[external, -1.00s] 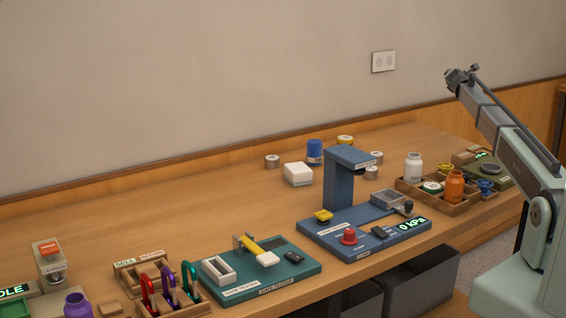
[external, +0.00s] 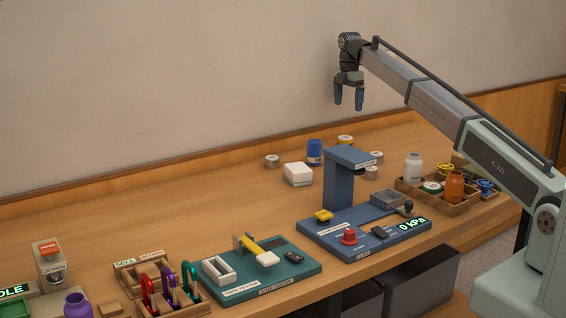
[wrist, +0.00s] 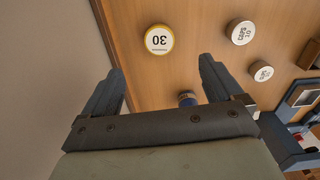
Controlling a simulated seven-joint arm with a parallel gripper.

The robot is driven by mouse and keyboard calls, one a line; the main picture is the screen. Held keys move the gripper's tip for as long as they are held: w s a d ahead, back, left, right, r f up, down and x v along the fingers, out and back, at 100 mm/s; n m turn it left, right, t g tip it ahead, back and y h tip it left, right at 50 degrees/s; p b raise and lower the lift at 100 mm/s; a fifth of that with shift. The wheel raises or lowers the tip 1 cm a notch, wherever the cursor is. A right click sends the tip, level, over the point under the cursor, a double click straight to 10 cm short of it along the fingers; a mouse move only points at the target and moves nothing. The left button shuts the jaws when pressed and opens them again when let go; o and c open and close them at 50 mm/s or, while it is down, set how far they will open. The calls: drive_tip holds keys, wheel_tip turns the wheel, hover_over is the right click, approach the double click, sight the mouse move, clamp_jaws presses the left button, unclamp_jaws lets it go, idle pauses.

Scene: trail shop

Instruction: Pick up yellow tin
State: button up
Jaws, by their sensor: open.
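The yellow tin (external: 345,140) is a short round tin at the back of the bench, near the wall. In the wrist view the yellow tin (wrist: 159,40) shows from above as a white lid marked 30 with a yellow rim. It lies ahead of my fingers, between their lines. My gripper (external: 348,108) is open and empty, pointing down high above the back of the bench. In the wrist view my gripper (wrist: 163,82) has its two fingers wide apart. Nothing touches the tin.
A blue jar (external: 315,151) stands left of the tin. A white box (external: 298,174) and tall blue press (external: 338,182) stand in front. The wall (external: 200,80) is close behind.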

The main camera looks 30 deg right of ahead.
hover_over(350, 136)
drive_tip(key=f, duration=0.8)
drive_tip(key=shift+s, duration=0.2)
drive_tip(key=shift+w+f, duration=0.15)
drive_tip(key=shift+f, duration=2.65)
drive_tip(key=shift+c, duration=0.4)
drive_tip(key=c, duration=1)
